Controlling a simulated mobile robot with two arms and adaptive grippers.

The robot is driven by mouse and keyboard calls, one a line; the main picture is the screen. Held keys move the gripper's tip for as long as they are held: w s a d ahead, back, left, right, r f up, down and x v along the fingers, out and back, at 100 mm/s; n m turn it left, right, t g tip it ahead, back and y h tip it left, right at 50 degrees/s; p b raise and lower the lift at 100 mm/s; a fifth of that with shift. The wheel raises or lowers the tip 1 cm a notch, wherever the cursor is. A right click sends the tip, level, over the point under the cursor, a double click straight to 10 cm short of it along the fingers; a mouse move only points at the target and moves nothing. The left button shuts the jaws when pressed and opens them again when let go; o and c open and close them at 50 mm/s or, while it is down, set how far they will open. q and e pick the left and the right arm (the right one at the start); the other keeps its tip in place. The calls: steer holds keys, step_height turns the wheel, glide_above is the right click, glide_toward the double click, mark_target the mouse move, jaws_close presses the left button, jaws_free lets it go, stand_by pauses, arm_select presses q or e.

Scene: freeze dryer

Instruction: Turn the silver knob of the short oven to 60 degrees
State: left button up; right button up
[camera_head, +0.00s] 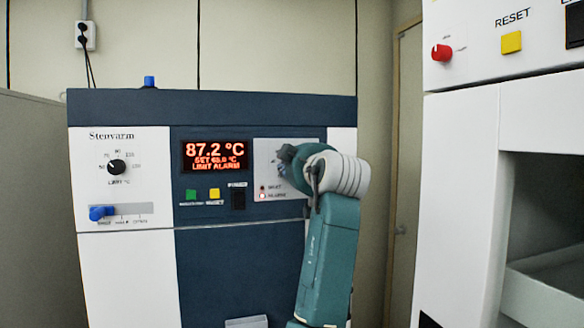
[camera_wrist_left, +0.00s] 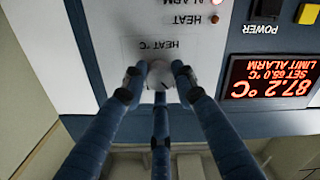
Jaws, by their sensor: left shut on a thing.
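The short oven (camera_head: 120,260) has a blue and white front. Its red display (camera_head: 215,157) reads 87.2 °C, a set value that looks like 65.0 °C, and LIMIT ALARM. The display shows upside down in the left wrist view (camera_wrist_left: 270,80). The silver knob (camera_wrist_left: 159,72) sits by the HEAT °C label on the white panel. My left gripper (camera_head: 284,156) has its fingers shut around the knob, as the left wrist view also shows (camera_wrist_left: 158,76). The gripper hides the knob in the head view, and its pointer cannot be read. My right gripper is not in view.
A black limit knob (camera_head: 116,167) and a blue slider (camera_head: 101,213) are on the oven's left panel. Green (camera_head: 191,195) and yellow (camera_head: 215,195) buttons and a black power switch (camera_head: 238,199) lie below the display. A taller white machine (camera_head: 460,140) stands at right.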

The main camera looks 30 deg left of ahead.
arm_select(q)
steer(key=shift+r+n, duration=0.15)
steer(key=shift+n, duration=0.25)
steer(key=o, duration=1.2)
steer(key=shift+c, duration=0.2)
steer(key=shift+s, duration=0.1)
steer(key=shift+d, duration=0.1)
steer(key=v, duration=1.2)
